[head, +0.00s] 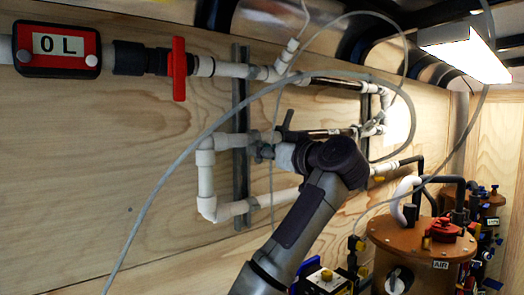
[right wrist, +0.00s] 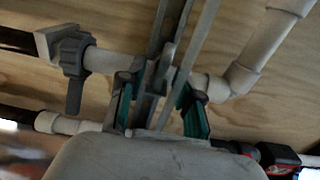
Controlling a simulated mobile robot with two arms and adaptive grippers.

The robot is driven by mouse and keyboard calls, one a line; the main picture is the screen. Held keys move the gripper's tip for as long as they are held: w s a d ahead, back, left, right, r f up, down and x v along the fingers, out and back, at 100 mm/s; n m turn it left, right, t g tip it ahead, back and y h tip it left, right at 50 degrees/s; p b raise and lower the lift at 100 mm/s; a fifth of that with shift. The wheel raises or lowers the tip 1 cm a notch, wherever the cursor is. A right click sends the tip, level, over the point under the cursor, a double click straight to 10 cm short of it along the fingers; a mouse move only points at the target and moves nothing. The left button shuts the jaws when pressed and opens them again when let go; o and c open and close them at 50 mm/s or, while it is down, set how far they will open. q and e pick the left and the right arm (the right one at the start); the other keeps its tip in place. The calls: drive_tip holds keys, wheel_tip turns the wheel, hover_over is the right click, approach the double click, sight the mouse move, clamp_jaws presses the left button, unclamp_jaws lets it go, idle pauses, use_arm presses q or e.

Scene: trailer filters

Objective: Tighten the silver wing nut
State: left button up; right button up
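In the head view my right arm reaches up to the wall pipes, and its right gripper (head: 270,152) is at the middle white pipe, beside the vertical metal strut. In the right wrist view the right gripper (right wrist: 158,108) has its two teal-padded fingers apart, one on each side of a small grey upright piece (right wrist: 164,68), which looks like the silver wing nut at the pipe clamp on the strut. The fingers show a gap around it; contact is not clear. In the head view the nut is too small to make out. My left gripper is not in view.
The metal strut (head: 240,180) carries several white pipes (head: 206,180) along the plywood wall. A thin grey hose (head: 165,185) loops past the arm. A red valve handle (head: 179,68) is at upper left. A brown tank (head: 415,245) with fittings stands at lower right.

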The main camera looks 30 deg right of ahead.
drive_tip(key=shift+c, duration=1.3)
drive_tip(key=shift+w, duration=0.15)
clamp_jaws()
drive_tip(key=shift+f, duration=0.1)
drive_tip(key=m+b, duration=0.2)
drive_tip(key=m, duration=0.6)
drive_tip(key=m+b, duration=0.2)
drive_tip(key=m, duration=0.6)
drive_tip(key=shift+d+f+m, duration=0.2)
drive_tip(key=shift+m, duration=0.1)
